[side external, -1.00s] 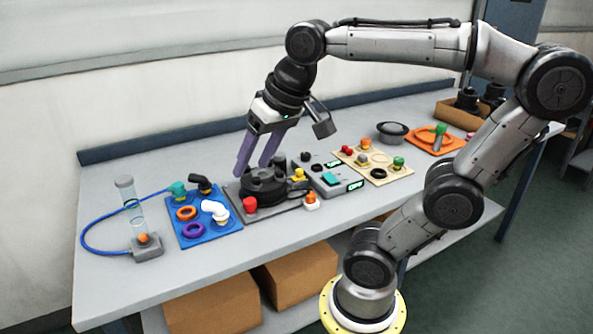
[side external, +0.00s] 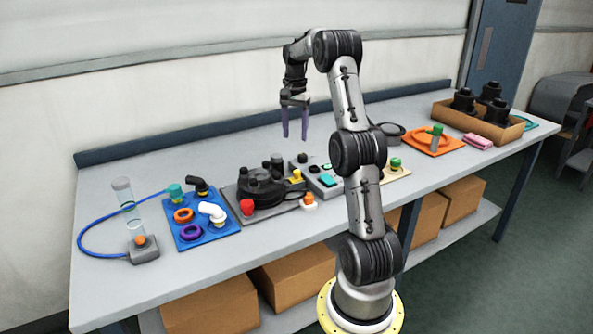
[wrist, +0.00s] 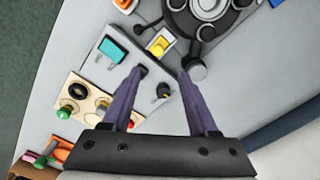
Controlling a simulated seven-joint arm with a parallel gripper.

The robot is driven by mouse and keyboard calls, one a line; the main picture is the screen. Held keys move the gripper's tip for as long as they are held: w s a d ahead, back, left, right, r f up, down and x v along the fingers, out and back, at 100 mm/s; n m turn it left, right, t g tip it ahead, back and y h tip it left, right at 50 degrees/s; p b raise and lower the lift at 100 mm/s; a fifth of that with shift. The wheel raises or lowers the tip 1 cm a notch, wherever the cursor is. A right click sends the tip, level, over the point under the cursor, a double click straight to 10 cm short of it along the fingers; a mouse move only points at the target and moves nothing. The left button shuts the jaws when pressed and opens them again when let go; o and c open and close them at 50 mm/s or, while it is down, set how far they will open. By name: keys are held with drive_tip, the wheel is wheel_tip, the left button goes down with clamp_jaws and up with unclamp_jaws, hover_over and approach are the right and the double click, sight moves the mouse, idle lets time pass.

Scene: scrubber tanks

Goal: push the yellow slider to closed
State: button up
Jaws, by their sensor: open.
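The yellow slider (side external: 296,176) sits at the right end of the dark base plate, beside the black round housing (side external: 262,187). In the wrist view the yellow slider (wrist: 158,46) shows as a small block in a pale slot, between the housing and the grey control box. My gripper (side external: 294,138) is open and empty, fingers pointing down, above the back of the bench behind the slider. In the wrist view its purple fingertips (wrist: 163,73) are apart, with the slider beyond them. Nothing is between the fingers. The slider's exact position along its slot is too small to tell.
The grey control box (side external: 318,178) with a teal button stands right of the slider. A red knob (side external: 247,207) and an orange-topped white part (side external: 309,201) stand in front. The blue tray (side external: 201,223) is at left. The bench's back strip is clear.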

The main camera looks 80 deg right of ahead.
sight(296, 171)
drive_tip(key=f, duration=1.3)
drive_tip(key=shift+s+f, duration=0.2)
drive_tip(key=shift+f, duration=0.15)
drive_tip(key=shift+d, duration=0.1)
drive_tip(key=shift+c, duration=0.3)
clamp_jaws()
